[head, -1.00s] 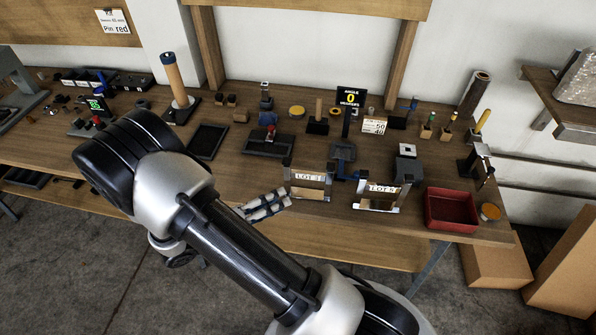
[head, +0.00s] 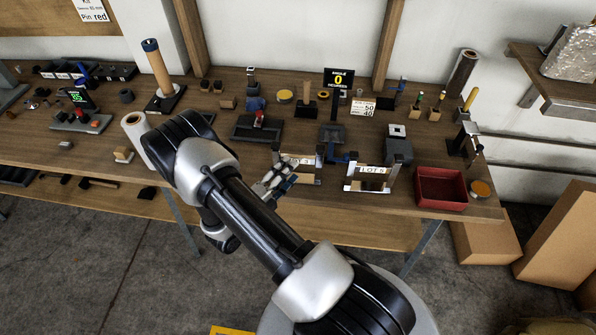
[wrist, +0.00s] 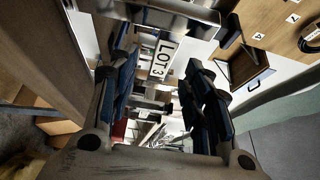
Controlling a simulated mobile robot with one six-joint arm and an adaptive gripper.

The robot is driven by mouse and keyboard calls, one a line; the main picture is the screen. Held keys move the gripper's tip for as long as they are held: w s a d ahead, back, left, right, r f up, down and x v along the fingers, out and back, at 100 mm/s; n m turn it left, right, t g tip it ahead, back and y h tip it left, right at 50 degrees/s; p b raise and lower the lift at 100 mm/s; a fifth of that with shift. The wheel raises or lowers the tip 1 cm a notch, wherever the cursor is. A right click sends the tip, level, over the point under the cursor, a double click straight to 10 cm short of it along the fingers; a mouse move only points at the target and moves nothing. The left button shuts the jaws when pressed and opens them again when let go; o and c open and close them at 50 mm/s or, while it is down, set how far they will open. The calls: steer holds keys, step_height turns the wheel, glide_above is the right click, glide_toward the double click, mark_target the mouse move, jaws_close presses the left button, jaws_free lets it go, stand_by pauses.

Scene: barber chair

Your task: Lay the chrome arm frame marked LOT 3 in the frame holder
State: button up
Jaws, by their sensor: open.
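The chrome arm frame marked LOT 3 (head: 304,161) stands upright near the front edge of the workbench. My gripper (head: 277,183) is at its left front side and hides part of it in the head view. In the wrist view the LOT 3 label (wrist: 165,58) shows between the two blue-padded fingers of my gripper (wrist: 160,85). The fingers are apart, with no grip on the frame; whether one touches it I cannot tell. A similar frame marked LOT 5 (head: 371,171) stands to the right. I cannot tell for sure which fixture is the frame holder.
A red bin (head: 441,188) stands right of the LOT 5 frame. Behind the frames are a grey block fixture (head: 398,148), a yellow-numbered display (head: 338,80) and a dark fixture with a red knob (head: 257,122). A white roll (head: 138,138) stands left of my arm.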

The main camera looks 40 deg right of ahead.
mark_target(298, 159)
steer(key=shift+w+d+r+b, duration=0.1)
steer(key=shift+w+d+b, duration=0.2)
steer(key=shift+d, duration=0.7)
steer(key=shift+w+d+f+b, duration=0.1)
steer(key=shift+w+d+b, duration=0.15)
steer(key=shift+d, duration=0.7)
steer(key=shift+w+d+r+b, duration=0.1)
steer(key=shift+w+d+b, duration=0.2)
steer(key=shift+d, duration=0.7)
steer(key=shift+s, duration=0.1)
jaws_close()
